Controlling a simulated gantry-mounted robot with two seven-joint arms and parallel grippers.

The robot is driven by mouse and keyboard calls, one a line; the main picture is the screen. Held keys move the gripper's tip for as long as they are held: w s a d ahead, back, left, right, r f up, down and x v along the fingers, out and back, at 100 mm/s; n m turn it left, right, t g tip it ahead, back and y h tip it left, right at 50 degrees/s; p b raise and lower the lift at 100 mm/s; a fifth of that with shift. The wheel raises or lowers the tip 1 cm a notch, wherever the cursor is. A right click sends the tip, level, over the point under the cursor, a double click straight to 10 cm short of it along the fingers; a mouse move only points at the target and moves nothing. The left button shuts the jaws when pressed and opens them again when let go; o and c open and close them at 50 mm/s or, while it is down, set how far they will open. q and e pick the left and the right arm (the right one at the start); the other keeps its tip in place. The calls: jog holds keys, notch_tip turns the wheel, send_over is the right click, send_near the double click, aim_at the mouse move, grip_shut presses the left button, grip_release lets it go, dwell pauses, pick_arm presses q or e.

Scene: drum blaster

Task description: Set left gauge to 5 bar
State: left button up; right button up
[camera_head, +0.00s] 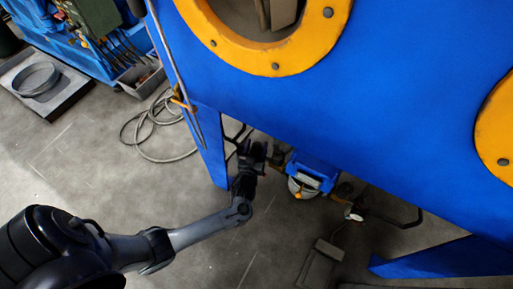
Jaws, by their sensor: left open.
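My left arm comes in from the lower left, and its dark gripper (252,152) is open beneath the front edge of the blue cabinet (390,85), just right of the cabinet's leg. Right of the gripper, a blue-topped unit with a round pale face (303,187) hangs under the cabinet; it may be a gauge. A smaller pale round part (354,214) sits further right and may be another gauge. No needle or scale can be read on either. Whether the gripper touches any knob or fitting cannot be told. My right gripper is not in view.
Orange rings (290,55) frame openings in the cabinet. The cabinet's blue leg (209,145) stands left of my gripper. A hose (150,135) lies coiled on the floor. A pedal-like block (320,262) sits lower right.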

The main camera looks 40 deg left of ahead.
pick_arm(q)
jog(key=shift+w, duration=0.35)
jog(key=shift+s+a, duration=0.1)
jog(key=shift+c, duration=0.3)
jog(key=shift+c, duration=1.3)
jog(key=c, duration=0.6)
jog(key=shift+a+r+m+t+h+p, duration=0.15)
jog(key=shift+m+t+h+p, duration=0.5)
jog(key=shift+h+p, duration=0.4)
jog(key=shift+m+h, duration=0.75)
jog(key=shift+h, duration=0.2)
jog(key=shift+f+t, duration=0.2)
jog(key=shift+t, duration=0.05)
